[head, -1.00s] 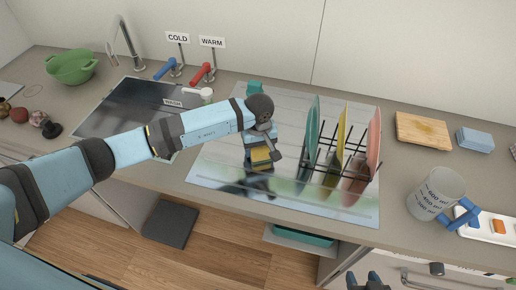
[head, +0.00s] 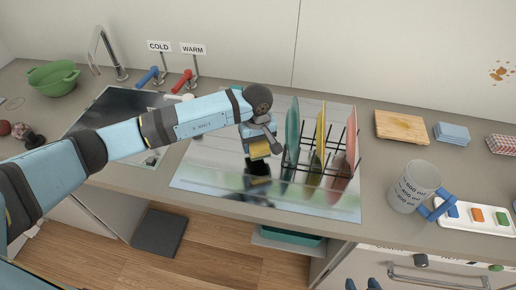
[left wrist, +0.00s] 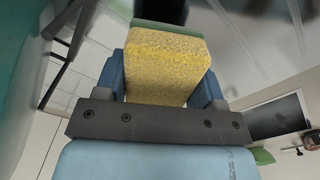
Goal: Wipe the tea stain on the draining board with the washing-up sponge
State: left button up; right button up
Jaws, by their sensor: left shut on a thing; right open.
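The washing-up sponge (head: 259,149) is yellow with a green scouring side. My left gripper (head: 258,139) is shut on it, over the middle of the shiny draining board (head: 212,165), left of the dish rack. In the left wrist view the sponge (left wrist: 165,65) sits between the two blue fingers. I cannot tell whether it touches the board. No tea stain can be made out on the board; the arm, sponge and dark reflections cover part of it. My right gripper (head: 362,285) is open and empty at the bottom edge, only its tips showing.
A black dish rack (head: 313,170) with upright teal, yellow and pink plates stands just right of the sponge. A measuring jug (head: 412,188), cutting board (head: 401,126) and blue cloth (head: 453,133) lie further right. Brown splashes (head: 502,74) mark the wall. The sink (head: 112,112) is left.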

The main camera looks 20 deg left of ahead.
pick_arm(q)
jog(key=shift+r+p, duration=0.45)
jog(key=shift+r, duration=1.4)
